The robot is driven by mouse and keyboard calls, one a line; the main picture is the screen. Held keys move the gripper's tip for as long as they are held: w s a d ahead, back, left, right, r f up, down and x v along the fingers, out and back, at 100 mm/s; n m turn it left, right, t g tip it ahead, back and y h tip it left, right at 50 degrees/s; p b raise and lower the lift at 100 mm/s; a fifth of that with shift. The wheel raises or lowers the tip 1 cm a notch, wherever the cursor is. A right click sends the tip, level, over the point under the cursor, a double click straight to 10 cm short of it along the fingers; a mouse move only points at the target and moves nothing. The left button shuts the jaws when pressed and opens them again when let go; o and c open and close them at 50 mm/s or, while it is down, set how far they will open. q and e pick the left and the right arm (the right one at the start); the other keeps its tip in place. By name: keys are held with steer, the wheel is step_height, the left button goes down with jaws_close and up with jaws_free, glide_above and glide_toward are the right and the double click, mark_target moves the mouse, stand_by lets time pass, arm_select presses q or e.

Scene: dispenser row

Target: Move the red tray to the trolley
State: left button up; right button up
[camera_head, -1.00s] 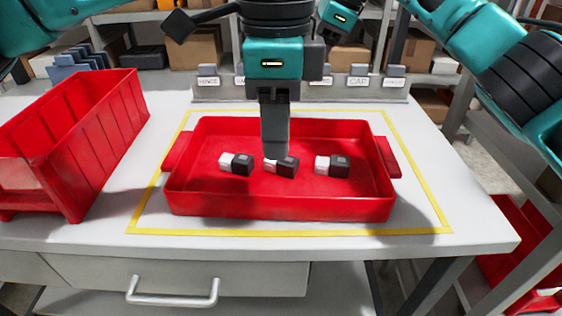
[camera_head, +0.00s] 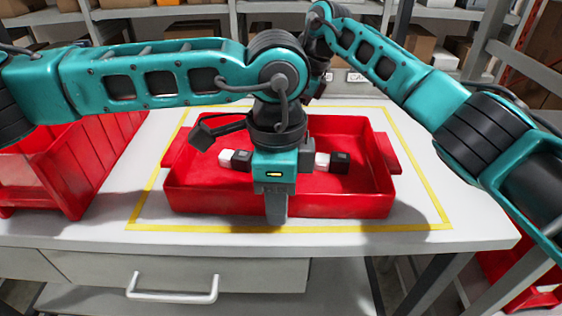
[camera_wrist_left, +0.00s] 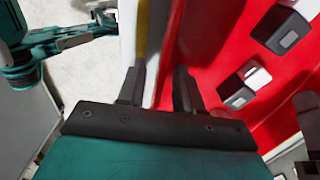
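The red tray (camera_head: 345,204) sits on the white table inside a yellow outline, with small black-and-white blocks (camera_head: 332,162) in it. My left gripper (camera_head: 276,216) points down at the middle of the tray's near wall. In the left wrist view, its fingers (camera_wrist_left: 158,78) are apart, one on the table side and one over the red tray (camera_wrist_left: 215,40); I cannot tell if they touch the wall. The middle block is hidden in the head view. I cannot identify the trolley.
A red bin (camera_head: 85,165) stands left of the tray. A label rail (camera_head: 370,90) runs behind it, partly hidden. Shelves with boxes are at the back. A metal rack and a red container (camera_head: 510,245) are at the right. Bare table (camera_head: 470,205) lies right of the outline.

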arm_select(q)
steer(key=shift+f, duration=0.15)
arm_select(e)
steer(key=shift+f, duration=0.2)
arm_select(q)
jaws_close()
arm_select(e)
jaws_close()
steer(key=shift+r, duration=0.1)
